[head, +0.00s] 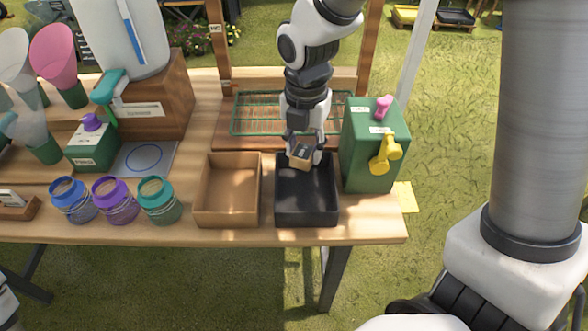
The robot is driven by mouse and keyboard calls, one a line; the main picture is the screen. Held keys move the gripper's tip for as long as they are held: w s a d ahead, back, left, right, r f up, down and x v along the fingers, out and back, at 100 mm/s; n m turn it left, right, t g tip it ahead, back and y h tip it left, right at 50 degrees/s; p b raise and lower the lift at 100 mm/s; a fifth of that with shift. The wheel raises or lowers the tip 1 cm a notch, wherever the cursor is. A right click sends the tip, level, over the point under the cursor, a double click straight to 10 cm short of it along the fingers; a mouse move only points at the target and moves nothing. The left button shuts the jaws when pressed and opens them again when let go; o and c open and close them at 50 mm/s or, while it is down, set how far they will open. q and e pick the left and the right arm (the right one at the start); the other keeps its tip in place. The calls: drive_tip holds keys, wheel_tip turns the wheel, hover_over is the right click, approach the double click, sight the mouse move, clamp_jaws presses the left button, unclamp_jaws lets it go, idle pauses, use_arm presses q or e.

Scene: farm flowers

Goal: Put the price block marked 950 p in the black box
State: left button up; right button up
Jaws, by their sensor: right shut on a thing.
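My right gripper (304,150) reaches down from the top of the head view and is shut on a small block (301,155). The block has wooden sides and a dark face with light marking too small to read. It is held tilted over the back part of the black box (307,216). The black box stands open on the wooden table, and its visible floor looks empty. My left gripper is not in view.
A brown box (227,217) stands just left of the black box. A green box (372,165) with pink and yellow handles stands close on the right. A green wire rack (255,113) lies behind. Several lidded jars (160,200) stand further left.

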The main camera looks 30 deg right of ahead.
sight(307, 152)
drive_tip(key=f, duration=0.1)
drive_tip(key=s+f, duration=0.1)
drive_tip(key=f, duration=0.2)
drive_tip(key=f+b, duration=0.1)
drive_tip(key=f, duration=0.2)
drive_tip(key=shift+w, duration=0.35)
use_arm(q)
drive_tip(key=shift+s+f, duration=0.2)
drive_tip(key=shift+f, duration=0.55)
use_arm(e)
drive_tip(key=shift+s+r, duration=0.1)
drive_tip(key=shift+r, duration=0.05)
drive_tip(key=o, duration=0.9)
drive_tip(key=shift+f, duration=0.2)
drive_tip(key=shift+o, duration=0.2)
drive_tip(key=shift+r, duration=0.15)
use_arm(q)
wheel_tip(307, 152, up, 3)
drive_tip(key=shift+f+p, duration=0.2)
drive_tip(key=shift+p, duration=1)
use_arm(e)
wheel_tip(307, 152, up, 12)
drive_tip(key=shift+r, duration=0.1)
